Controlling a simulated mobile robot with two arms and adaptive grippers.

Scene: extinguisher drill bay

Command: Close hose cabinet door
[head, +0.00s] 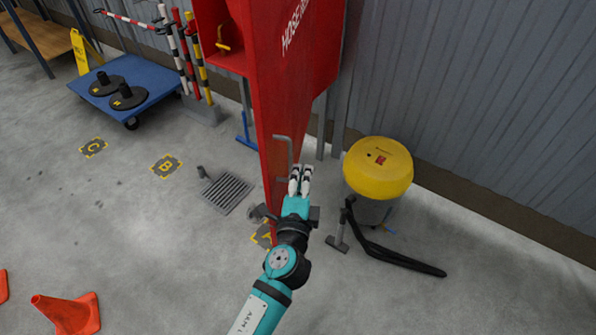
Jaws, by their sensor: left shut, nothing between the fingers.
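The red hose cabinet (225,60) stands against the corrugated wall at the top, with part of its inside showing on the left. Its red door (265,95) stands open, swung out toward me and seen nearly edge-on. White lettering starting with "HOSE" shows on its outer face. A grey bar handle (290,150) sits on that face. My left gripper (301,168) is shut and empty, just right of the door's outer face and close to the handle. I cannot tell whether it touches either. My right gripper is out of view.
A yellow-topped vacuum (378,168) with a black hose (400,260) stands right of the door. A blue trolley (150,80), striped posts (186,55) and a floor drain (227,193) are to the left.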

